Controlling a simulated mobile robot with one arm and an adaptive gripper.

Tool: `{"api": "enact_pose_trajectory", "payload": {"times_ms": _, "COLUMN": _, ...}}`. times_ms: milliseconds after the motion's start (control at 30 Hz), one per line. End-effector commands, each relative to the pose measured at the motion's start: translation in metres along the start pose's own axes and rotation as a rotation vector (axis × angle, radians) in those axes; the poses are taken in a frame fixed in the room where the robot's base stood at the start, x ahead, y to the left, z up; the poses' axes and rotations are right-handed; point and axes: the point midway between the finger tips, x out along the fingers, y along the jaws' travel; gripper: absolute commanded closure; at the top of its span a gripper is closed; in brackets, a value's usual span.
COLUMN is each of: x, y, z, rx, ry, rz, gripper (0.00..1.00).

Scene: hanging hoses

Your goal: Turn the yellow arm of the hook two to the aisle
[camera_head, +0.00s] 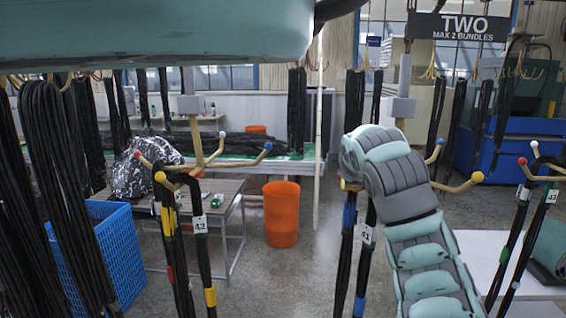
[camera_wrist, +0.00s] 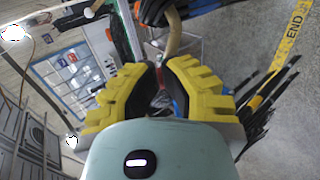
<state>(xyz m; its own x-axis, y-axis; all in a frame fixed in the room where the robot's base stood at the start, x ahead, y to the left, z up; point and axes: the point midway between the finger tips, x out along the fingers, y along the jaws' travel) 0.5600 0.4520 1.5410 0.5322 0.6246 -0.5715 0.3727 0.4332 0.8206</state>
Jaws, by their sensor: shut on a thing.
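Hook two (camera_head: 404,90) hangs under the dark TWO sign (camera_head: 458,27). Its yellow-tipped arm (camera_head: 477,177) points right, and a blue-tipped arm (camera_head: 441,141) shows behind it. My own arm covers the hook's left side. Black hoses (camera_head: 347,245) with tag 41 hang there. In the head view my gripper is hidden behind my wrist. In the wrist view my gripper (camera_wrist: 160,88) has its yellow-padded fingers around something mostly hidden.
A neighbouring hook (camera_head: 197,150) on the left carries hoses (camera_head: 183,240) with tag 42. More tagged hoses (camera_head: 515,235) hang at the right. A blue crate (camera_head: 118,255), an orange bin (camera_head: 282,213) and a grey table (camera_head: 235,187) stand at left. Grey floor (camera_head: 310,280) is open in the middle.

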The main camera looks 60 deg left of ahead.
Motion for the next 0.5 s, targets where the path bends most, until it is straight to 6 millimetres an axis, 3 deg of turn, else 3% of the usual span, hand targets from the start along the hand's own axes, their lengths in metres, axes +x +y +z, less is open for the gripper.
{"api": "enact_pose_trajectory", "payload": {"times_ms": 500, "x": 0.028, "y": 0.021, "z": -0.029, "rx": 0.001, "ry": 0.003, "rz": -0.004, "gripper": 1.0}}
